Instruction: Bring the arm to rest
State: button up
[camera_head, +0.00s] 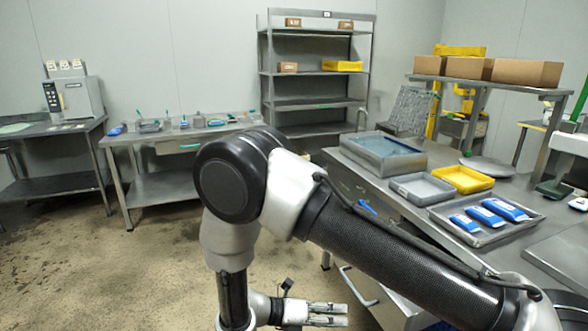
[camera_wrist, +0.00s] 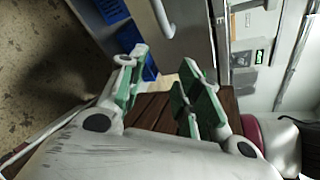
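My gripper (camera_head: 332,314) shows low in the middle of the head view, below my bent arm, with its fingers pointing right. In the wrist view my gripper (camera_wrist: 162,72) has its two green-padded fingers apart, with nothing between them. The arm is folded in front of the body camera, its elbow high and its forearm hanging down to the gripper. The gripper hangs over open floor, left of the steel workbench (camera_head: 388,186), and no contact with anything shows.
The workbench on the right holds a blue-grey tub (camera_head: 385,153), a yellow tray (camera_head: 463,179) and a metal tray (camera_head: 440,212) with blue-and-white packs (camera_head: 486,215). A back table (camera_head: 160,147) and shelf rack (camera_head: 316,104) stand farther off. The wrist view shows blue crates (camera_wrist: 130,38) and brown slats (camera_wrist: 155,112) beyond the fingers.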

jog(key=s+d+r+m+g+y, duration=0.1)
jog(key=d+r+m+g+y, duration=0.3)
jog(key=r+m, duration=0.6)
jog(key=s+d+r+m+g+y, duration=0.1)
jog(key=s+d+r+m+y, duration=0.1)
jog(key=d+r+m+y, duration=0.6)
jog(key=s+d+r+m+t+y, duration=0.1)
jog(key=s+d+r+m+t, duration=0.2)
jog(key=d+r+m, duration=0.3)
jog(key=s+d+r+m+t+y, duration=0.1)
jog(key=s+d+r+m+t, duration=0.3)
jog(key=d+r, duration=0.4)
notch_tip(320, 180, up, 4)
jog(key=s+m, duration=0.1)
jog(key=m, duration=0.1)
jog(key=shift+d+m, duration=0.4)
